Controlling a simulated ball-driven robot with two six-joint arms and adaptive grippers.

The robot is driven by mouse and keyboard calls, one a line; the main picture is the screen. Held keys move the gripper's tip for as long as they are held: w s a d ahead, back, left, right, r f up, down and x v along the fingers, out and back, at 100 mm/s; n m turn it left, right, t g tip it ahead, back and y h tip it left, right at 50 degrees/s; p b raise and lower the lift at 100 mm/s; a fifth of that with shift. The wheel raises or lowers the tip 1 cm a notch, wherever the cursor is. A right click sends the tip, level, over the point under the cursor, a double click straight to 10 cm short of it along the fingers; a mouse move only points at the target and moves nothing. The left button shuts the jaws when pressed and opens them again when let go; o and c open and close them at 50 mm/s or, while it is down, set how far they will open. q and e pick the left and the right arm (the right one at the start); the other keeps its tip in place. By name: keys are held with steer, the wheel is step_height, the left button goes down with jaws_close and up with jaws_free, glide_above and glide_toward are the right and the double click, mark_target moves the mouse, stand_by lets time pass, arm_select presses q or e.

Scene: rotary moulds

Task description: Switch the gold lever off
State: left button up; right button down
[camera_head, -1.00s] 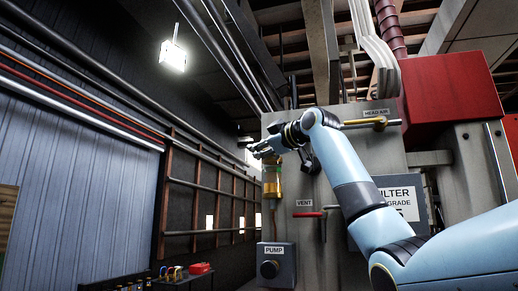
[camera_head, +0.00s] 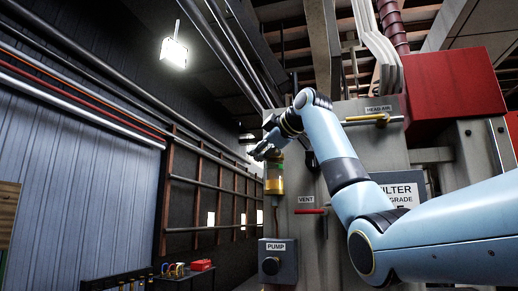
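The gold lever (camera_head: 362,118) lies level under the HEAD AIR label on the grey panel, its handle pointing left from its pivot on a pipe. My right arm crosses the view from the lower right, its bend just left of the handle's tip. My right gripper (camera_head: 259,151) is left of and lower than the lever, clear of it, by the top of an amber-filled glass cylinder (camera_head: 273,182). The fingers are small and dark, so I cannot tell whether they are open or touch the cylinder. My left gripper is not in view.
A red VENT lever (camera_head: 309,212) and a PUMP box with a black knob (camera_head: 270,266) sit lower on the panel. A FILTER sign (camera_head: 402,193) and a red box (camera_head: 455,83) are to the right. A small table with items stands lower left.

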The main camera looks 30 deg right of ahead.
steer(key=shift+f+n+g+h, duration=0.3)
steer(key=shift+f+n+g, duration=0.15)
steer(key=shift+g, duration=0.35)
steer(key=shift+w+f, duration=0.1)
steer(key=shift+f, duration=0.05)
steer(key=c, duration=1.4)
jaws_free()
steer(key=shift+o, duration=0.2)
steer(key=v, duration=1.2)
